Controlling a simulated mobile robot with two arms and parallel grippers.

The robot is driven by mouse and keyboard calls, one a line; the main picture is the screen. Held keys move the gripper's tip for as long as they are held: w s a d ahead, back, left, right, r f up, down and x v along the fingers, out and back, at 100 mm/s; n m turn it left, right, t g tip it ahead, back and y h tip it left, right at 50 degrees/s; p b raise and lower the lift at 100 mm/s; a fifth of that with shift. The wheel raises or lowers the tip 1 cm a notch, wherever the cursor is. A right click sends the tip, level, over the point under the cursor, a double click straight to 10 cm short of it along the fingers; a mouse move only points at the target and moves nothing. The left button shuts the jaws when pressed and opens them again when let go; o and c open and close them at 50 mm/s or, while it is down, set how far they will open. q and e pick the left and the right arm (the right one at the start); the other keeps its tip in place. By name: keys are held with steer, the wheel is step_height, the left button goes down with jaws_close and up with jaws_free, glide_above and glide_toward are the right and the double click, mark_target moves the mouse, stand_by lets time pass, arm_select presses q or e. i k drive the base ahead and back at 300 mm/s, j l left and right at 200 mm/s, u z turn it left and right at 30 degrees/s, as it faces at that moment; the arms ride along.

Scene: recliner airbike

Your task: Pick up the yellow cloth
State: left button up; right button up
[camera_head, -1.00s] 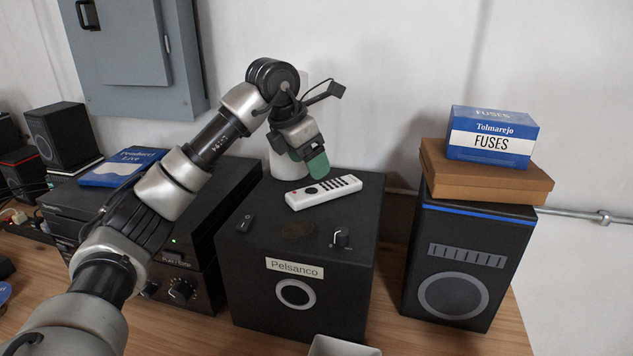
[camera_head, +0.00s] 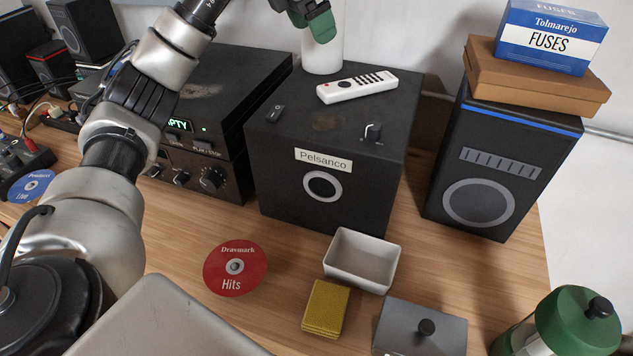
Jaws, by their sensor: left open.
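The yellow cloth (camera_head: 325,308) is a small folded stack lying flat on the wooden table at the lower middle. It is in front of a white open dish. My left gripper (camera_head: 308,14) is at the top of the view, above the back of the black Pelsanco box and well away from the cloth. It has green fingertips and is cut off by the top edge. A white cylinder (camera_head: 322,52) stands just below and behind it. I see nothing in the gripper. My right gripper is not in view.
The white dish (camera_head: 362,259) stands just behind the cloth. A grey lidded box (camera_head: 420,329) is to its right, a red disc (camera_head: 235,268) to its left. The black box (camera_head: 325,190) carries a white remote (camera_head: 357,87). A green bottle (camera_head: 572,322) stands at lower right.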

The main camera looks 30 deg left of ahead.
mark_target(323, 315)
steer(key=u, duration=0.8)
